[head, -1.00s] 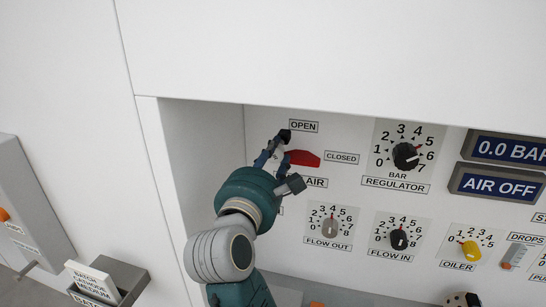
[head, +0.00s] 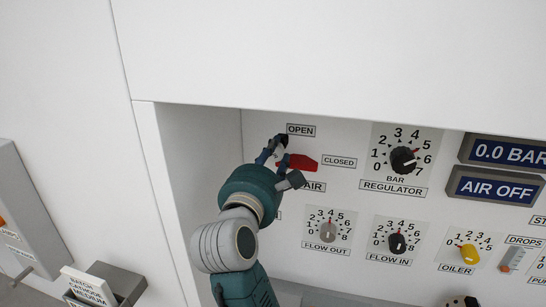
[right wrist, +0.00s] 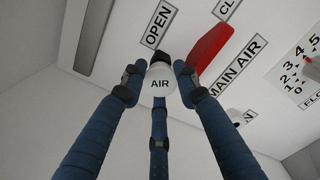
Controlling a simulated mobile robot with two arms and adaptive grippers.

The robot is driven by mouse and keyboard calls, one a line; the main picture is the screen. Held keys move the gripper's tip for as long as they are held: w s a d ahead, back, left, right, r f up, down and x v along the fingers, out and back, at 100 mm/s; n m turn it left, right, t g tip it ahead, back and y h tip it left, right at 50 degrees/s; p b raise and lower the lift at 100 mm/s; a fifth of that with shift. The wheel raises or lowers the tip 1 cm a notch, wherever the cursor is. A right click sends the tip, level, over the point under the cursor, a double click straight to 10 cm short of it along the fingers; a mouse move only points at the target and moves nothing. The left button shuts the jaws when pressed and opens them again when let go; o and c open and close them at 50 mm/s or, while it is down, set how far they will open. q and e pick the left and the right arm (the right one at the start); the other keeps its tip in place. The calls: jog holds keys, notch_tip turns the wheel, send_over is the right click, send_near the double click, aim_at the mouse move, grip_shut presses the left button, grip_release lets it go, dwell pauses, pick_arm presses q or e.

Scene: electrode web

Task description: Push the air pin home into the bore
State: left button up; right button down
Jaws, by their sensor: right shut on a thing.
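The air pin (right wrist: 160,84) shows in the right wrist view as a white rounded head marked AIR, with a black part just beyond it. My right gripper (right wrist: 160,75) is shut on it, with fingers on both sides and one below. In the head view my right gripper (head: 273,149) is at the panel, left of the red lever (head: 302,162) and below the OPEN label (head: 300,130). The lever also shows in the right wrist view (right wrist: 211,47), close beside the fingers. The bore is hidden, so I cannot tell how deep the pin sits. My left gripper is out of view.
The pin is in a recessed panel; the recess's left wall (head: 200,150) is close to my right arm. To the right are the regulator knob (head: 403,160), the flow out knob (head: 327,232) and a display reading AIR OFF (head: 495,187). A grey holder (head: 122,281) stands lower left.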

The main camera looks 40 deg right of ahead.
jog(key=shift+w+d, duration=0.4)
jog(key=shift+d, duration=0.1)
jog(key=c, duration=1.2)
grip_release()
